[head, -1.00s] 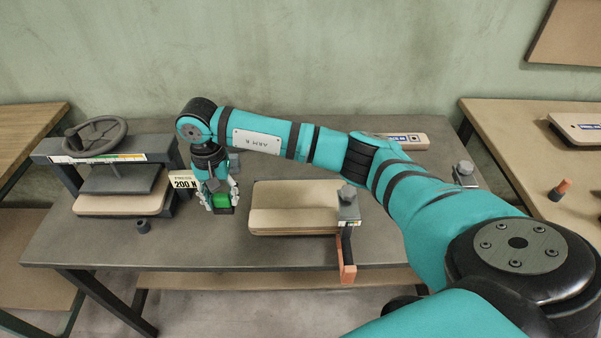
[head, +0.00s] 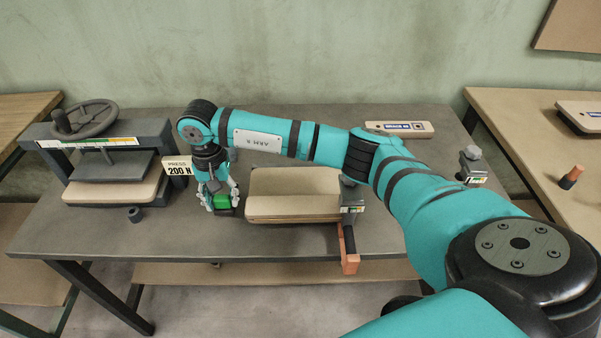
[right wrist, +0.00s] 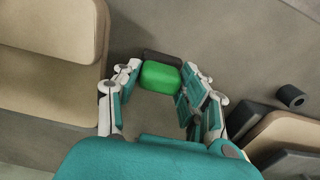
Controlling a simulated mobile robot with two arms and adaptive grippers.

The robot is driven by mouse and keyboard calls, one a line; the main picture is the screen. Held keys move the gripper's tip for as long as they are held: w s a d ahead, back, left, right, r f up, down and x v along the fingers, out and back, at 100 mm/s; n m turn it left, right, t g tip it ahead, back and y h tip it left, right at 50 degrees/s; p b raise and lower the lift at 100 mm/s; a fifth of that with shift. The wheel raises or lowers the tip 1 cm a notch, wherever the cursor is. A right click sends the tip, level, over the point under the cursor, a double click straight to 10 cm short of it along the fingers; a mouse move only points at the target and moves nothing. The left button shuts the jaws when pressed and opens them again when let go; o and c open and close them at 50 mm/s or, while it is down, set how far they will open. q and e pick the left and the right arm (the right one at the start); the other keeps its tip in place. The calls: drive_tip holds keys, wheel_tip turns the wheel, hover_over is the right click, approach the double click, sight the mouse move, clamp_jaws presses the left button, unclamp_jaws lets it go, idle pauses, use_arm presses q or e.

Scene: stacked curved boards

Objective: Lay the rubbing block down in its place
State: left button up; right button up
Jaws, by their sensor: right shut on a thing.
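The rubbing block (head: 222,203) is green with a dark base. My right gripper (head: 221,199) is shut on it, left of the stack of curved boards (head: 290,205). In the right wrist view the block (right wrist: 161,77) sits between the two fingers (right wrist: 160,85), its green top facing the camera and its dark part along the far edge. I cannot tell whether its base touches the table (head: 190,240). No marked place for the block can be made out. My left gripper is not in view.
The press (head: 110,143) with handwheel and "200 N" sign (head: 179,169) stands at left, with a small dark cylinder (head: 135,214) in front. A clamp (head: 352,195) grips the stack's right end. Behind are a labelled board (head: 400,129) and another clamp (head: 470,163).

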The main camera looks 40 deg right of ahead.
drive_tip(key=shift+f+b, duration=0.6)
drive_tip(key=shift+f, duration=0.05)
drive_tip(key=o, duration=1.2)
wheel_tip(320, 180, up, 12)
drive_tip(key=shift+r, duration=0.1)
